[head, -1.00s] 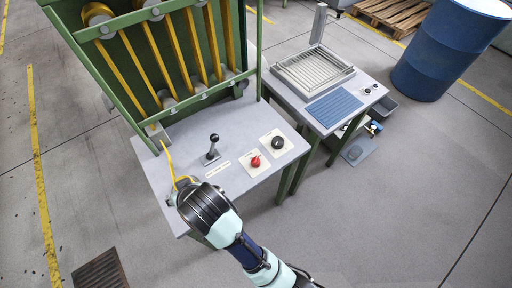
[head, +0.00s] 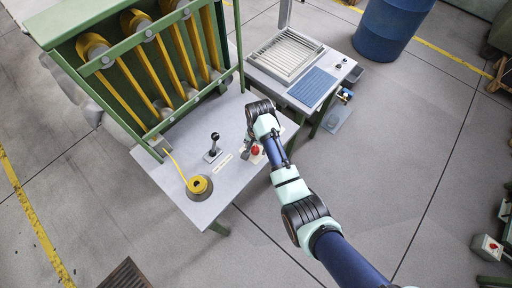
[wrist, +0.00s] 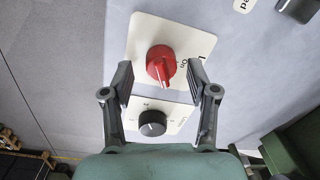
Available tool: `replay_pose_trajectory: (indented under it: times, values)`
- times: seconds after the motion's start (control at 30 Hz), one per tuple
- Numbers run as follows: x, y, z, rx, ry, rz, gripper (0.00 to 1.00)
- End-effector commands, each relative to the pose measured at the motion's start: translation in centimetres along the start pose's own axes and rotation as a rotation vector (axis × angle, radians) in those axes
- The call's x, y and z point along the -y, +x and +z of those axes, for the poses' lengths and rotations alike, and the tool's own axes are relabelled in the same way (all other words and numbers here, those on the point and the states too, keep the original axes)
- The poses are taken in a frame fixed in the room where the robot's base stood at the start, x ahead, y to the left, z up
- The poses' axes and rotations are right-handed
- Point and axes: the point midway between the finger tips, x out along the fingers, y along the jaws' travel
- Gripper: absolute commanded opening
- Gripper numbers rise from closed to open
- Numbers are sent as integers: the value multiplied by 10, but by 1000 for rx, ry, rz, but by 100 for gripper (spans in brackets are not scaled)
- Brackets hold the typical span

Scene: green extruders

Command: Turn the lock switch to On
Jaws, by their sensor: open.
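The lock switch is a red rotary knob (wrist: 161,65) on a pale square plate (wrist: 146,32) with partly hidden lettering; "On" is readable at the knob's right. Its raised grip points roughly down in the wrist view, not at "On". In the head view the red knob (head: 256,150) shows beside my arm on the grey table (head: 205,208). My gripper (wrist: 160,80) is open and empty, its fingers on either side of the red knob with gaps between. In the head view my gripper (head: 249,147) is partly hidden by my wrist.
A black knob (wrist: 152,123) on its own plate sits close to the red one, between my fingers' bases. A black-topped lever (head: 213,147) and a yellow spool (head: 199,186) stand left on the table. The green extruder frame (head: 150,75) rises behind.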

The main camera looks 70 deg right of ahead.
Motion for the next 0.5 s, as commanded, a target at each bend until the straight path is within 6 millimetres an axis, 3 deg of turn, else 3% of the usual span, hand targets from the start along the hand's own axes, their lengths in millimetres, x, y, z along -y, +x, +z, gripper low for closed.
replay_pose_trajectory:
  times: [0.33,0.5]
  values:
    - [0,7,0,-1,-1,-1,57]
    - [0,7,0,-1,-1,-1,29]
